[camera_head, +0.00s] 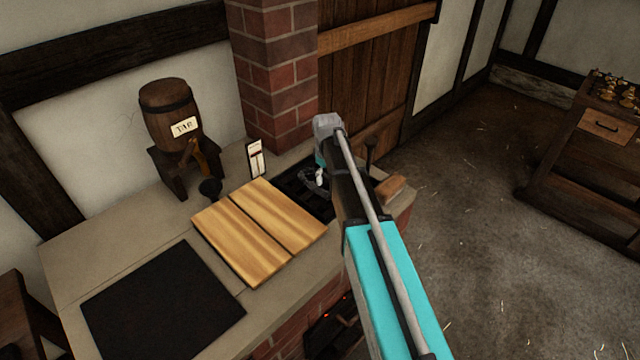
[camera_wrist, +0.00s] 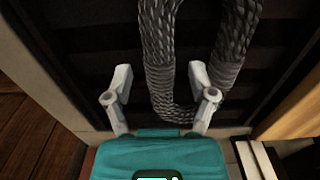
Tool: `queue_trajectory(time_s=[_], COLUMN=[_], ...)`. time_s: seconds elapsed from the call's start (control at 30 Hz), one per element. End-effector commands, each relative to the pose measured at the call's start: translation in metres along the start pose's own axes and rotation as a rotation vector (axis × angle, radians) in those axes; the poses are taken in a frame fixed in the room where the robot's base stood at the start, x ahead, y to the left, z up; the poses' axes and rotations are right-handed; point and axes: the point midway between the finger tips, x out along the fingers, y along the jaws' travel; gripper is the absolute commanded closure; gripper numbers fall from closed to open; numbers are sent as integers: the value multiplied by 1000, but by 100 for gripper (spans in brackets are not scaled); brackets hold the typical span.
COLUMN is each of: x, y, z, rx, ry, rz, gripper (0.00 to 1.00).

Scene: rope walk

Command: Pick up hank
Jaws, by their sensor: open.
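The hank is a grey braided rope loop (camera_wrist: 158,45), bound with wraps, seen in the wrist view over a dark slatted recess. Its two strands run up out of the frame, and its rounded end lies towards my gripper. My gripper (camera_wrist: 160,84) is open, with one finger left of the near strand and the other over the gap between the strands. I cannot tell whether the fingers touch the rope. In the head view my arm hides most of the recess (camera_head: 290,186), and only a small dark part of what may be the hank shows beside the gripper (camera_head: 320,176).
Wooden boards (camera_head: 258,232) cover the counter beside the recess, with a black plate (camera_head: 162,305) nearer. A tar barrel (camera_head: 165,112) stands on a cradle at the back. A brick pillar (camera_head: 280,75) rises behind the recess. Open floor (camera_head: 470,210) lies right.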

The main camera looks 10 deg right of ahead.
Motion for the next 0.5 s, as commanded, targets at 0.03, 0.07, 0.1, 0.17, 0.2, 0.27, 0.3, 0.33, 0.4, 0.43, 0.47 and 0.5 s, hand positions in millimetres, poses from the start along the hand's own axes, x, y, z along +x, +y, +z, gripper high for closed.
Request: queue_trajectory(time_s=[0.03,0.07,0.1,0.17,0.2,0.27,0.3,0.33,0.4,0.43,0.47,0.5], x=[0,0,0,0,0,0,0,0,0,0,0,0], y=[0,0,0,0,0,0,0,0,0,0,0,0], z=[0,0,0,0,0,0,0,0,0,0,0,0], rx=[0,0,0,0,0,0,0,0,0,0,0,0], ry=[0,0,0,0,0,0,0,0,0,0,0,0], rz=[0,0,0,0,0,0,0,0,0,0,0,0], gripper=[28,28,28,28,28,28,31,37,50,55,61,68])
